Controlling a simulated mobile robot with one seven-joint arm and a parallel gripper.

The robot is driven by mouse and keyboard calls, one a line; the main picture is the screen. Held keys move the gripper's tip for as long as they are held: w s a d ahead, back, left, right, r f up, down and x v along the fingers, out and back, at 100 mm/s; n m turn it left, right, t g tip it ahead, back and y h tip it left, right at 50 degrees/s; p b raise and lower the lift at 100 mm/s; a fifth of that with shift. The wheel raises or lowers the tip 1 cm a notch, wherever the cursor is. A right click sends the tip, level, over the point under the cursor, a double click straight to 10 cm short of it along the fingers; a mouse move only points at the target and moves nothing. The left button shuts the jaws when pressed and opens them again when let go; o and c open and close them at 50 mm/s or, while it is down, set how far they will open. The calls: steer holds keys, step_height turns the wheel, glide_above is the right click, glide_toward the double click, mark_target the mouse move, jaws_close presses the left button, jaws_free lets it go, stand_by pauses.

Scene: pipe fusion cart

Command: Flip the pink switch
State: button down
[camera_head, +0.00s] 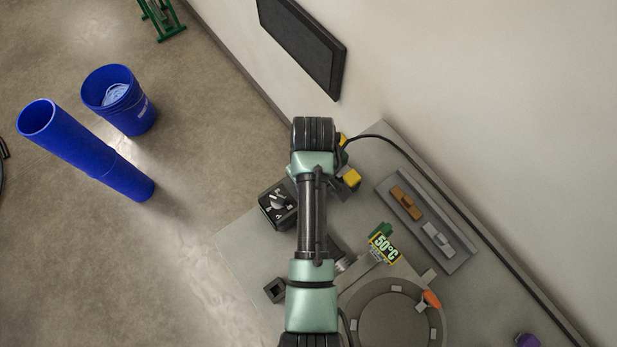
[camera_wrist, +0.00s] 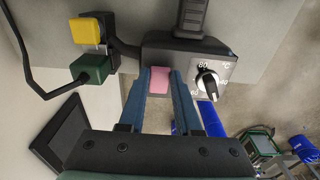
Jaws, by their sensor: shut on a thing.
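The pink switch (camera_wrist: 159,76) shows in the wrist view, on the face of a dark control box (camera_wrist: 165,48) beside a black dial. My gripper (camera_wrist: 160,88) has blue fingers, one on each side of the switch, and is shut on it. The fingertips hide the switch's sides, and I cannot tell which way it is tilted. In the head view my arm covers the switch and the gripper; only the dial part of the box (camera_head: 278,205) shows to the left of the arm.
The dial (camera_wrist: 207,84) sits close to the right finger. A yellow block (camera_wrist: 86,31), a green block (camera_wrist: 90,69) and a black cable lie to the left. In the head view, a grey tray (camera_head: 455,254) and a round fixture (camera_head: 350,300) stand on the cart; a blue bucket (camera_head: 140,118) is on the floor.

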steer(key=c, duration=0.6)
jaws_free()
steer(key=shift+r, duration=0.1)
step_height(320, 180, up, 13)
steer(key=p, duration=0.2)
steer(key=shift+s+d, duration=0.2)
steer(key=shift+s, duration=0.1)
steer(key=shift+w, duration=0.1)
